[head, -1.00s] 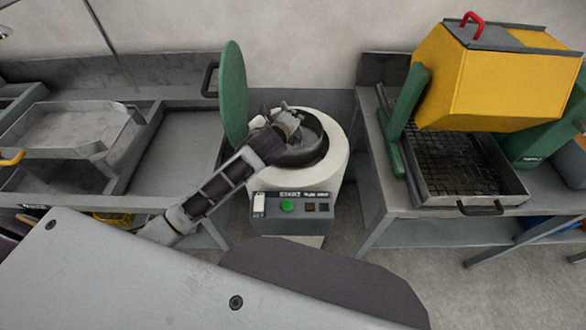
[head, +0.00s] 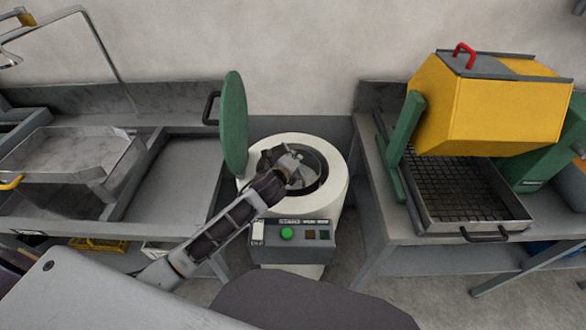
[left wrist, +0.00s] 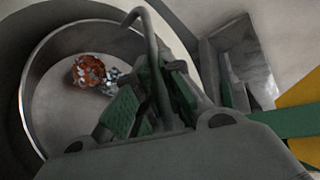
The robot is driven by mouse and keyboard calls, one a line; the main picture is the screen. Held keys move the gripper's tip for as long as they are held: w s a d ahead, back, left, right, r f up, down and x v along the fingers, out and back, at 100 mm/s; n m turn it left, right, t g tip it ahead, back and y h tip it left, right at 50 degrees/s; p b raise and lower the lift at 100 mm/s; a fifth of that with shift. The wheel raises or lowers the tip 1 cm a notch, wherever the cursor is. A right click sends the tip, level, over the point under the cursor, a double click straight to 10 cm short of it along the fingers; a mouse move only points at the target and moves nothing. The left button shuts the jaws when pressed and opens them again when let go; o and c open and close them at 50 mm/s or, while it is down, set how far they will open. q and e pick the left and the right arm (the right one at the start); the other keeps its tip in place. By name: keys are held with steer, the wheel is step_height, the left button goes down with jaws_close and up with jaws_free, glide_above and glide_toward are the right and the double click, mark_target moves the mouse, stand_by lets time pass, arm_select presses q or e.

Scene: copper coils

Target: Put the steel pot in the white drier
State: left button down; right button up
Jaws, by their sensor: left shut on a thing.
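The white drier (head: 337,190) stands in the middle of the head view with its green lid (head: 233,125) raised at its left. The steel pot (head: 312,163) is at the drier's round opening, partly hidden by my gripper. In the left wrist view the pot (left wrist: 50,65) has a dark ring around it, and a copper-coloured coil and a silvery piece lie inside. My left gripper (head: 287,165) is shut on the pot's arched handle (left wrist: 152,40), which passes between its green-padded fingers. I cannot tell whether the pot rests on the drier's bottom. My right gripper is not in view.
A control panel with a green button (head: 287,233) is on the drier's front. A steel sink bench (head: 180,170) is at the left. A yellow hooded machine (head: 490,105) with a mesh tray (head: 465,190) stands on the right table. A gap of floor separates drier and table.

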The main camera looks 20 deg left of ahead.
arm_select(q)
steer(key=shift+f, duration=1.85)
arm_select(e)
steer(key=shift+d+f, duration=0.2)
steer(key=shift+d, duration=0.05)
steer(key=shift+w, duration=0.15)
